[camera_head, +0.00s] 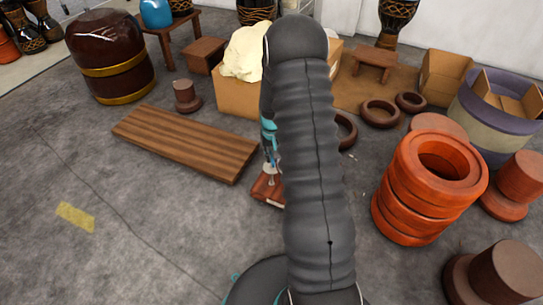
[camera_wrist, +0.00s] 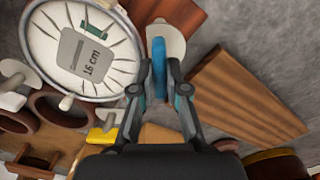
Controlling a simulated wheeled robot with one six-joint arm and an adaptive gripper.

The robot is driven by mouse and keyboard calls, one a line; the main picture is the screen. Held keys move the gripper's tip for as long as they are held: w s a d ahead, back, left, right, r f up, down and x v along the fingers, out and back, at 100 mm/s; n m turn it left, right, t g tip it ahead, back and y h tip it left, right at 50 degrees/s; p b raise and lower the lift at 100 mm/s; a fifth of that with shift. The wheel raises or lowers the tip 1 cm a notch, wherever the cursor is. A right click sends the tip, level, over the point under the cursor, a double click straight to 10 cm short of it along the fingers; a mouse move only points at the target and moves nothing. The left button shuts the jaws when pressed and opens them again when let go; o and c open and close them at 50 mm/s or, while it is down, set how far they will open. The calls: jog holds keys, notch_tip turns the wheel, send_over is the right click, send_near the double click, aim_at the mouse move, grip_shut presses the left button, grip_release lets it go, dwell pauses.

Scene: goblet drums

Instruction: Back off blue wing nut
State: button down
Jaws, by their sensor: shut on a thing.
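The blue wing nut (camera_wrist: 159,62) shows in the wrist view as a narrow blue upright shape in front of a pale rounded plate (camera_wrist: 172,42). My gripper (camera_wrist: 159,78) has its two dark fingers on either side of the nut and is shut on it. To the left is a round drum head (camera_wrist: 112,70) with a pale rim and a grey "16 cm" label. In the head view my arm hides the nut and most of the gripper.
A slatted wooden board (camera_head: 185,143) lies on the floor left of my arm. Stacked orange rings (camera_head: 415,195) stand to the right, with brown rings (camera_head: 380,113) behind. A cardboard box (camera_head: 236,99) with cream cloth stands behind my arm. The left front floor is clear.

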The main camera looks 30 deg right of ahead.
jog(key=c, duration=1.2)
grip_release()
notch_tip(320, 180, up, 12)
